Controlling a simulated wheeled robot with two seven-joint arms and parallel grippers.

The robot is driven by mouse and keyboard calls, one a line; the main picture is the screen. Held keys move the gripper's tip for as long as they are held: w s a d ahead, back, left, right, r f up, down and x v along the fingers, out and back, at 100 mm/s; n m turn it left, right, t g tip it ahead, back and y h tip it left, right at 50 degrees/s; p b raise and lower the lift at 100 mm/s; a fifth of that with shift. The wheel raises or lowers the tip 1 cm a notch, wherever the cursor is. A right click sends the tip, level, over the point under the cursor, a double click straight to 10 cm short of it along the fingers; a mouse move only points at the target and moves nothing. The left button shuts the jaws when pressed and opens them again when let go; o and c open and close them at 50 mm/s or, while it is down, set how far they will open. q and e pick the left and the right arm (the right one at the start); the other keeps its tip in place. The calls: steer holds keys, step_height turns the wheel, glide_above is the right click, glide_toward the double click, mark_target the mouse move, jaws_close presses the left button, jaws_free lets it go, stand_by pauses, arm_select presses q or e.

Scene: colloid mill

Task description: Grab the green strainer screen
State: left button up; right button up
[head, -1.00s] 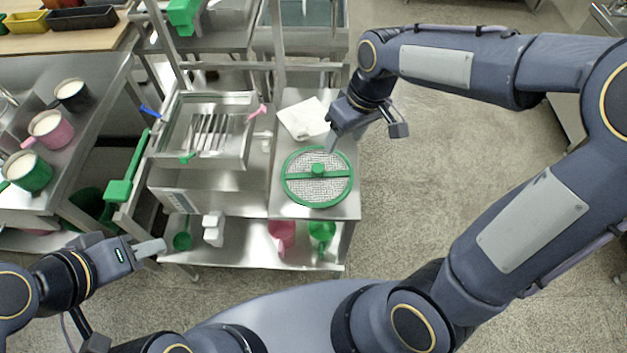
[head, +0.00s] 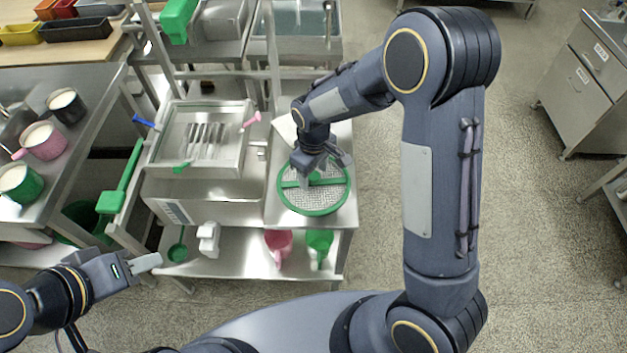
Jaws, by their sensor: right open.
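The green strainer screen (head: 313,200) is a round mesh disc with a green rim, a green crossbar and a green centre knob. It lies flat on the steel cart top at the right of the mill. My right gripper (head: 312,182) is over the strainer screen, pointing down at the centre knob, and is open. It hides part of the knob and the far rim. Whether the fingers touch the knob cannot be told. My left gripper (head: 148,263) is at the lower left, away from the strainer screen, with its finger opening hard to make out.
A steel tray unit (head: 241,165) with pink, blue and green handles stands left of the strainer screen. A white cloth or pad (head: 284,128) lies behind it, partly hidden. A pink jug (head: 278,244) and a green jug (head: 319,242) stand on the lower shelf. Floor at right is open.

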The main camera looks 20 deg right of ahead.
steer(key=shift+f, duration=0.2)
steer(key=shift+r, duration=0.1)
steer(key=c, duration=1.2)
